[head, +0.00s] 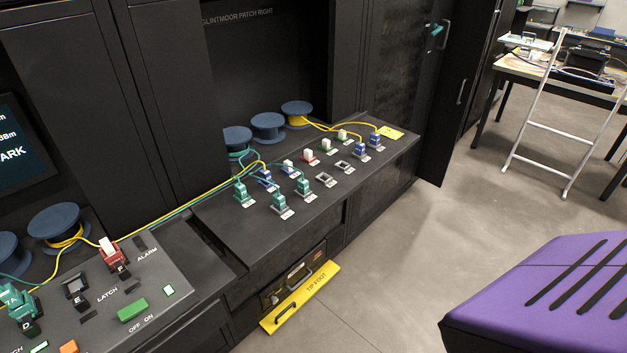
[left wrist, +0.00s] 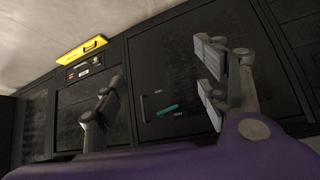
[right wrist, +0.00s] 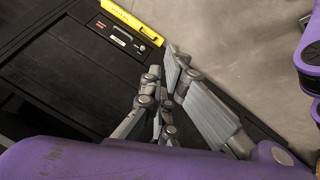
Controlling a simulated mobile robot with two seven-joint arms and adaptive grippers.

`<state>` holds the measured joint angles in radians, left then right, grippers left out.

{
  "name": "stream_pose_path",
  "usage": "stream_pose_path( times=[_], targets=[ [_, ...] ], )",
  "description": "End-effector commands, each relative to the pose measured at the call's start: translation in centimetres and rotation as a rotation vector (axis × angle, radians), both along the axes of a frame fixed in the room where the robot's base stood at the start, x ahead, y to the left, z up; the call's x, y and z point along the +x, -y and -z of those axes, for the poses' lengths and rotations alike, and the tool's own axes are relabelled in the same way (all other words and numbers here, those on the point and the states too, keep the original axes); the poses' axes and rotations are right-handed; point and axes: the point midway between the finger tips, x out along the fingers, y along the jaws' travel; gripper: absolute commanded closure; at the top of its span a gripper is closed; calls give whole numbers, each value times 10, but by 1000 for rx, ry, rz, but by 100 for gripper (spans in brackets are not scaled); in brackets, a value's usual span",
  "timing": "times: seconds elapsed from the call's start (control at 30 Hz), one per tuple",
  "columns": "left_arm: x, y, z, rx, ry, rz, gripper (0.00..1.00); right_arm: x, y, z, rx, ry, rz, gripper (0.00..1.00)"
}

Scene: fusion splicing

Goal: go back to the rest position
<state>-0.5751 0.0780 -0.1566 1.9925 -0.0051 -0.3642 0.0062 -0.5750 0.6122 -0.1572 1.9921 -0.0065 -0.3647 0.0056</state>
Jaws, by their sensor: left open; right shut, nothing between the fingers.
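My left gripper (left wrist: 160,88) shows in the left wrist view with its fingers spread apart and nothing between them. Behind it are dark cabinet fronts. My right gripper (right wrist: 166,92) shows in the right wrist view with its fingers together and empty, in front of dark cabinet fronts and grey floor. Neither gripper shows in the head view. A purple part of my own body fills the lower right of the head view.
A dark bench (head: 232,215) carries several coloured connectors and blue spools (head: 268,127). A control panel (head: 165,270) is at lower left. A yellow foot plate (head: 300,298) juts out low. The floor between is clear.

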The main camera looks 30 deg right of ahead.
Motion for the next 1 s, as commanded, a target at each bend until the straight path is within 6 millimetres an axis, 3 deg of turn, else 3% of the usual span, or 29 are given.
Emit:
stream_pose_path(
  times=[0.03,0.2,0.5,0.6,0.77,1.0],
  targets=[
    [0,0,0,0,0,0,33,0,-19,4,45,12,56,100],
    [0,0,0,0,0,0,33,4,-71,12,171,46,217,100],
    [0,0,0,0,0,0,33,22,-136,12,331,88,420,100],
    [18,2,-26,-6,38,0,33,31,-139,-11,341,105,411,100],
    [30,11,-50,-20,63,12,33,40,-145,-29,356,118,400,100],
    [26,18,-47,-32,49,19,33,40,-147,-32,359,115,398,100]
  ],
)
